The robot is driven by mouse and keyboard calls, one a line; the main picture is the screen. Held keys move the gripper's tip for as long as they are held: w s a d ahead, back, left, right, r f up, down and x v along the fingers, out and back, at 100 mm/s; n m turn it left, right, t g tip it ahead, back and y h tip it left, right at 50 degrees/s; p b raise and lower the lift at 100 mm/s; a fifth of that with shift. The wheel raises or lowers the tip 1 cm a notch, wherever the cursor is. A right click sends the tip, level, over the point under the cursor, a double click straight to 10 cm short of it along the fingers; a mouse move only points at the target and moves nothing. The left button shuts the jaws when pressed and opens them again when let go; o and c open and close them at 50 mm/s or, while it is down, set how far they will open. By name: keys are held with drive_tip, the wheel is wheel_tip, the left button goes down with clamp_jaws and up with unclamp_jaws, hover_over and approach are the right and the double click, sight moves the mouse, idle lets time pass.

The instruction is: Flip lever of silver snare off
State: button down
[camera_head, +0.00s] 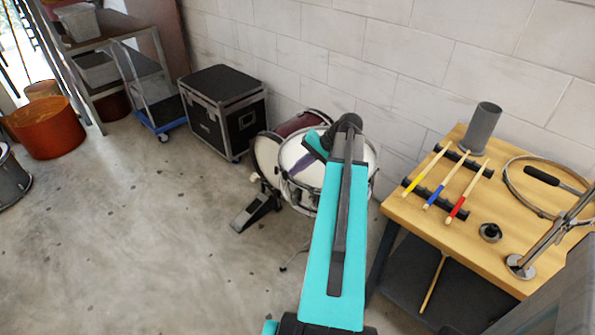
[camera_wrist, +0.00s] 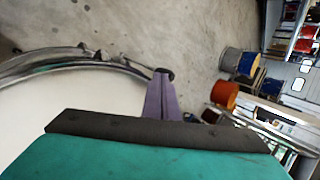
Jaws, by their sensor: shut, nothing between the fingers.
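The silver snare (camera_head: 287,150) stands on a stand in the middle of the head view, its white head facing up. My teal arm covers much of its right side. In the wrist view its white head (camera_wrist: 70,108) and chrome rim (camera_wrist: 50,66) fill the left. Small metal fittings (camera_wrist: 100,54) stick out at the rim; I cannot tell whether one is the lever or how it is set. My gripper (camera_head: 299,169) has purple fingers, shut and empty, over the drum head near its front-left rim. In the wrist view the fingertips (camera_wrist: 163,76) lie just right of the rim; contact cannot be told.
A bass drum (camera_head: 268,150) with a pedal (camera_head: 254,208) stands close on the left. A wooden bench (camera_head: 463,229) with drumsticks (camera_head: 428,170), a grey cup (camera_head: 481,128) and a hoop (camera_head: 510,182) is on the right. A black case (camera_head: 225,110) stands behind left.

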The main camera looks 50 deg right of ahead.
drive_tip(key=w+g+p, duration=0.1)
drive_tip(key=w, duration=0.1)
drive_tip(key=w+g+p, duration=0.1)
drive_tip(key=w+p, duration=0.1)
drive_tip(key=shift+w+d+m+g, duration=0.2)
drive_tip(key=shift+m+g, duration=0.1)
drive_tip(key=shift+g, duration=0.1)
drive_tip(key=shift+w+f+g+p, duration=0.3)
drive_tip(key=shift+w+g, duration=0.1)
drive_tip(key=shift+w, duration=0.2)
drive_tip(key=shift+w+f+g+p, duration=0.25)
drive_tip(key=shift+w+g, duration=0.15)
drive_tip(key=shift+w, duration=0.2)
drive_tip(key=shift+s, duration=0.15)
drive_tip(key=shift+s+f, duration=0.2)
drive_tip(key=shift+s, duration=0.45)
drive_tip(key=shift+r, duration=0.15)
